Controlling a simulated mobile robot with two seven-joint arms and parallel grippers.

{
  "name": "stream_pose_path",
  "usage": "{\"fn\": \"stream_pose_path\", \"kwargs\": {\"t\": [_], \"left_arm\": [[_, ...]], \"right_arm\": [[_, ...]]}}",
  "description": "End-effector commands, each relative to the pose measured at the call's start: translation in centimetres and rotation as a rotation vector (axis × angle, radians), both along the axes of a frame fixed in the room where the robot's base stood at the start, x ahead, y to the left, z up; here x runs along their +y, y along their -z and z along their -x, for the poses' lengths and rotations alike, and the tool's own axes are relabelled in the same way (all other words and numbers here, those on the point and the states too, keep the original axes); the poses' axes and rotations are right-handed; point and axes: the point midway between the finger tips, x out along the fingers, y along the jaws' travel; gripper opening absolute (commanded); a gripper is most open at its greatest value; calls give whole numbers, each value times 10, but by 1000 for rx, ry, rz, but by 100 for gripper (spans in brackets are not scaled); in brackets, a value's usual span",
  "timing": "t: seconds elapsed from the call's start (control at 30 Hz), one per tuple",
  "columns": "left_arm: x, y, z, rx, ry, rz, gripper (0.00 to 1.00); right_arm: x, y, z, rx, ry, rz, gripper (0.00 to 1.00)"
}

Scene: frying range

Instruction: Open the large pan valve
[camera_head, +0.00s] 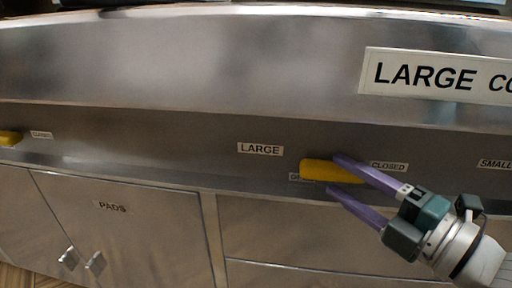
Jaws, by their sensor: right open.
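The large pan valve's yellow handle (318,170) sits on the metal front panel, right of the LARGE label (260,149). It lies roughly level and points left, partly over a label (296,177) that seems to read OPEN. The CLOSED label (388,166) is at its right. My right gripper (338,173) comes in from the lower right with its purple fingers apart. One finger passes at the handle's upper right and the other is below it. I cannot tell whether they touch it. My left gripper is not in view.
Another yellow handle (10,138) is at the far left beside its own CLOSED label (41,134). A SMALL label (495,164) is at the right edge. Cabinet doors with a PADS label (112,207) and metal handles (82,261) are below.

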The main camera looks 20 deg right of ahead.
Motion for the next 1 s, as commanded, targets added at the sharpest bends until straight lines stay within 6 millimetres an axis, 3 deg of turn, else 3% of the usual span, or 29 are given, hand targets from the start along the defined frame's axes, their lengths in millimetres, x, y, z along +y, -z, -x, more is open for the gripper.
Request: {"fn": "stream_pose_path", "kwargs": {"t": [0.2,0.5,1.0], "left_arm": [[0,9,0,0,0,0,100],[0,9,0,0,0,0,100],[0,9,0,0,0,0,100]], "right_arm": [[5,1,-24,0,1,1,57],[6,0,-27,2,0,0,57],[6,0,-26,1,0,0,2]]}}
